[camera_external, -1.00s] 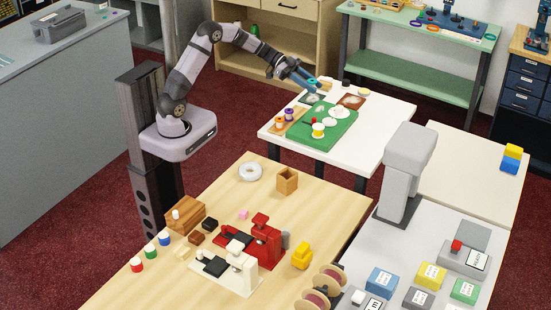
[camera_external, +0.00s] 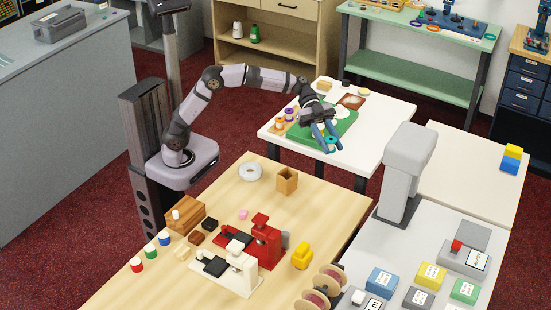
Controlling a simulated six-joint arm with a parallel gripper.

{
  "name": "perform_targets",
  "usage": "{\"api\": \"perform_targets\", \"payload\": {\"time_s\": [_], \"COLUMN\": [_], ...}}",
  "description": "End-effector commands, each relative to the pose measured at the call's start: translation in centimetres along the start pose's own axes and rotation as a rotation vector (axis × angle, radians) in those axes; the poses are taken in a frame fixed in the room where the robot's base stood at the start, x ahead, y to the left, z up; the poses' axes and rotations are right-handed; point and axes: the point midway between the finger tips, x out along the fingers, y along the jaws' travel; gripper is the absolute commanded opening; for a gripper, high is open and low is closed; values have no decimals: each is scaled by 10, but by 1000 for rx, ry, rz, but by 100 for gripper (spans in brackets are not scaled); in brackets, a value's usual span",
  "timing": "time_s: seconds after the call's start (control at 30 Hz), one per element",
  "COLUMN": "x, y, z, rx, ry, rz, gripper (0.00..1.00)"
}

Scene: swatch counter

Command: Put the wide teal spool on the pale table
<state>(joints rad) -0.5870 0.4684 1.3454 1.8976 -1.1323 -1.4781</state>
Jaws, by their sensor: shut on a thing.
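The wide teal spool (camera_external: 330,144) is between the fingertips of my gripper (camera_external: 329,147), which is shut on it. My gripper reaches over the white table (camera_external: 385,125), with the spool near the front edge of the green mat (camera_external: 347,128). I cannot tell whether the spool touches the mat or is held above it. The pale wooden table (camera_external: 315,208) stands nearer the camera, in front of and below the gripper in the picture.
An orange spool and a purple spool (camera_external: 289,115) stand on a wooden tray left of the mat. The pale wooden table carries a white ring (camera_external: 250,172), a wooden box (camera_external: 287,181) and red and cream machines (camera_external: 262,239). Its right back part is clear.

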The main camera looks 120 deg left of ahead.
Motion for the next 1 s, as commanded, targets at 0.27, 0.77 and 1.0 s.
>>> {"api": "perform_targets", "payload": {"time_s": [0.27,0.77,1.0], "x": [25,52,54], "y": [12,11,11], "z": [25,91,96], "rx": [4,8,9], "ry": [-1,2,1], "rz": [25,21,22], "gripper": [9,9,9]}}
